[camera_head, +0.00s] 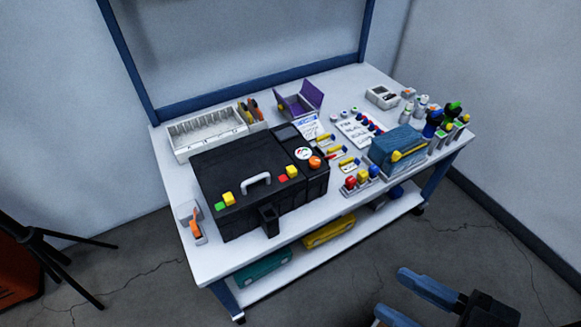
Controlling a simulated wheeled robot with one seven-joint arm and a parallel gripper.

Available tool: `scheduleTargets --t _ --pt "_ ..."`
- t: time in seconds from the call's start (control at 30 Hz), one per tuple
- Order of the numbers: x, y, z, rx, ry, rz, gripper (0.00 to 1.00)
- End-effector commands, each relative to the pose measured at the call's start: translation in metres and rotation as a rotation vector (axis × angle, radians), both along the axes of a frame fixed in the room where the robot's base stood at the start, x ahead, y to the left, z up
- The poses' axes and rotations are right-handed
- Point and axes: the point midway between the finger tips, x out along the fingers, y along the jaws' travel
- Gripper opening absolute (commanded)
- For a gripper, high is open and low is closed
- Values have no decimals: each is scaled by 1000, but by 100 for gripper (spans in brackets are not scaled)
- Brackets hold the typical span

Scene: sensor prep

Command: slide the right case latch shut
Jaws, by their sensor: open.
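The black case (235,165) sits closed on the left part of the white workbench, with a pale grey handle (256,184) on it. The right case latch (292,172) is a yellow block near the front edge, with a red patch showing just to its left. The left latch (229,198) is a similar yellow block with a green patch to its left. My gripper (391,294) is at the bottom right, in front of the bench and well apart from the case. Its two blue fingers are spread, with nothing seen between them.
A round gauge (303,153) and an orange knob (315,162) sit close right of the right latch. Red, yellow and blue-topped items (361,179) stand at the bench's front edge. A blue box (398,147) is further right. A lower shelf (290,275) juts below.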

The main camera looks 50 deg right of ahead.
Motion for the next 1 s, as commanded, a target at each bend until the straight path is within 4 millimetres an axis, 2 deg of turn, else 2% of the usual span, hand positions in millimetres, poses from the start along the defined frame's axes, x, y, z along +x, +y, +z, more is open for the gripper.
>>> scheduleTargets --t 0.57,0.67,0.77,1.0 --pt "2 -1 -4 -1 -4 -4 49" --pt "13 -4 -19 -3 -19 -21 49" --pt "34 -12 -46 -8 -43 -54 49" --pt "109 -44 -113 -24 -113 -150 49"
